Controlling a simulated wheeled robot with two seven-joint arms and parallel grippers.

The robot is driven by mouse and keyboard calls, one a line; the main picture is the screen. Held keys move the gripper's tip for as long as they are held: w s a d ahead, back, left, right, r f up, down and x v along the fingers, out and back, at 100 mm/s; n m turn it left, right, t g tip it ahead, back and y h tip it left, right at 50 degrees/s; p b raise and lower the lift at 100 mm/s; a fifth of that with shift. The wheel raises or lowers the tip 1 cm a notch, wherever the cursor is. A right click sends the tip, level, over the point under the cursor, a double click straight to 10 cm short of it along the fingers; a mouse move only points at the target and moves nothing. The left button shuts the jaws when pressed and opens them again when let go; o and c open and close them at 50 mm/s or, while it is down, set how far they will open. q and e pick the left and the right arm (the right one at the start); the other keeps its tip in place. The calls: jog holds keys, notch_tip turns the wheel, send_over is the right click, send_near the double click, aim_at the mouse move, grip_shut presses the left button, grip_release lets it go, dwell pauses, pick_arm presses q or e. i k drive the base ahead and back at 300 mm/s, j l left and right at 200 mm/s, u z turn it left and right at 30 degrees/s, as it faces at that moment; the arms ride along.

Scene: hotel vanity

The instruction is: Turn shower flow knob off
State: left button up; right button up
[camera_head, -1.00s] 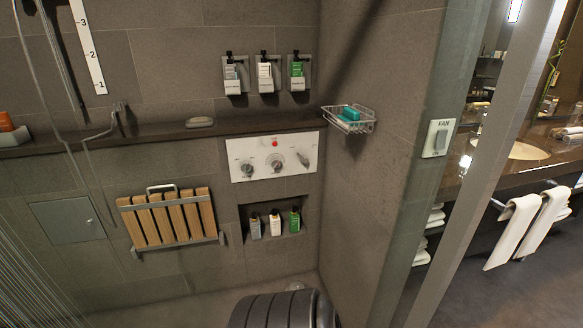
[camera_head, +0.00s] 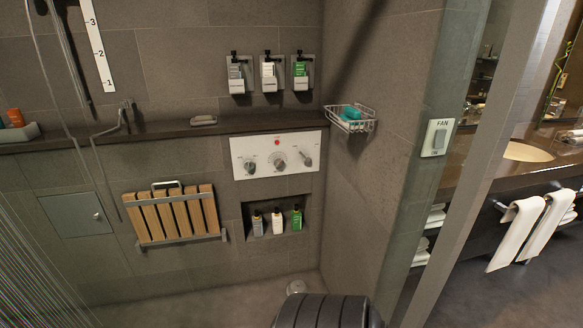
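A white shower control panel (camera_head: 277,155) is fixed to the tiled wall below the dark ledge. It carries a left knob (camera_head: 250,166), a larger round middle knob (camera_head: 276,161) and a right lever-like knob (camera_head: 306,158), with a small red button (camera_head: 277,142) above the middle one. Which one sets the flow cannot be read from here. A dark ribbed part at the bottom centre looks like part of my own body. Neither gripper shows in the view, and nothing touches the panel.
A niche with several bottles (camera_head: 276,221) lies under the panel. A folded wooden seat (camera_head: 176,213) is on the wall to the left. A wire basket (camera_head: 350,119) juts out at the right corner. A glass edge and post separate the vanity (camera_head: 490,165) at right.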

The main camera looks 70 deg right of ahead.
aim_at(249, 165)
jog(key=z, duration=2.1)
jog(key=i+j, duration=0.05)
